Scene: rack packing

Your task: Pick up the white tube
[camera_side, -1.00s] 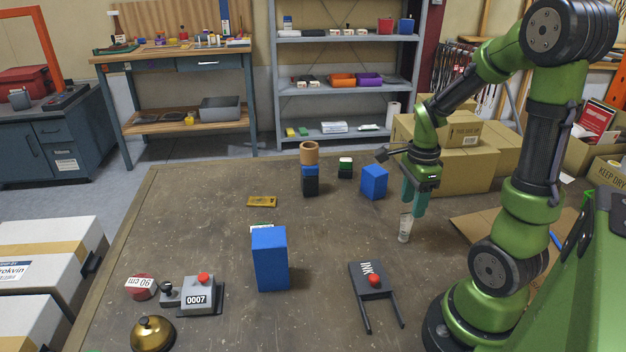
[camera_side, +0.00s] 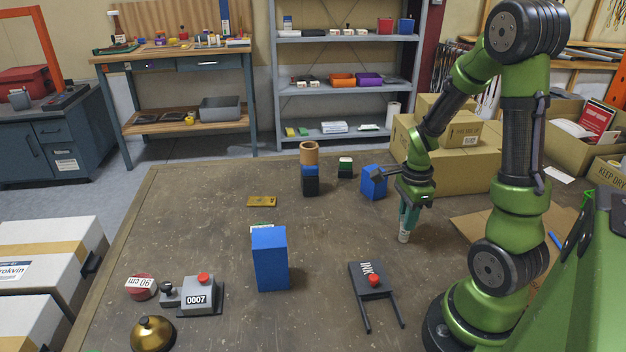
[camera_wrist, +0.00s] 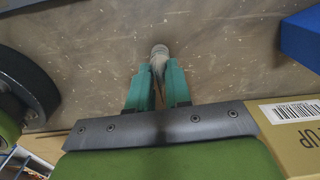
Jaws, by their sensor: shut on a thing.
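The white tube (camera_side: 404,235) stands about upright on the table, right of the middle in the side view. My gripper (camera_side: 407,222) has come down over it from above, and its teal fingers are shut on the tube's upper part. In the wrist view, the tube (camera_wrist: 159,56) shows between the tips of my gripper (camera_wrist: 160,75). The fingers hide part of the tube there. In the side view its lower end shows below the fingers, at or close to the tabletop.
A blue box (camera_side: 373,183) stands just behind and left of my gripper. A taller blue box (camera_side: 270,260) and a dark INK stand (camera_side: 373,282) are nearer the camera. Cardboard boxes (camera_side: 455,165) are behind.

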